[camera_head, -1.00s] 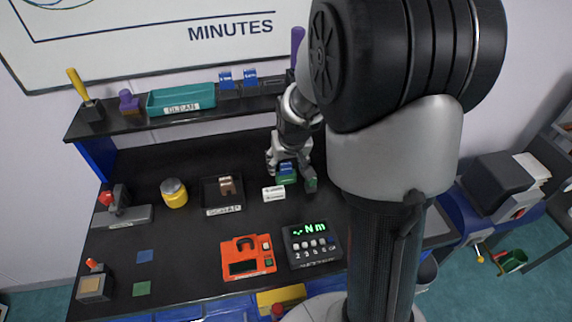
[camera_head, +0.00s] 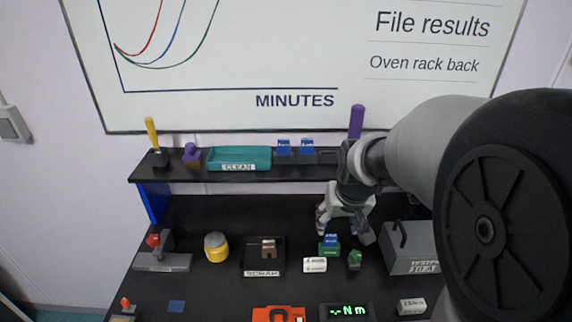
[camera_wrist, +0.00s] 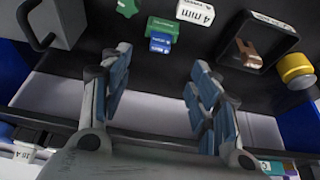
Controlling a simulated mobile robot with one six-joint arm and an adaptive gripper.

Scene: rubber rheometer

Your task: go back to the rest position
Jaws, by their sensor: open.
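My gripper (camera_head: 344,232) is open and empty, pointing down over the back of the black bench (camera_head: 215,290). It is above and apart from a small stack of a blue block (camera_head: 330,239) on a green block (camera_head: 329,250). In the wrist view, the two fingers of my gripper (camera_wrist: 160,62) are spread wide with nothing between them. The blue block (camera_wrist: 160,42) and green block (camera_wrist: 163,27) lie beyond the fingertips there.
A shelf (camera_head: 290,158) with a teal tray (camera_head: 240,154) and a purple-handled tool (camera_head: 356,122) stands close behind my gripper. A white label block (camera_head: 315,265), a green knob-like piece (camera_head: 354,259) and a grey handled box (camera_head: 412,261) are nearby. A scrap tray (camera_head: 248,256) stands left.

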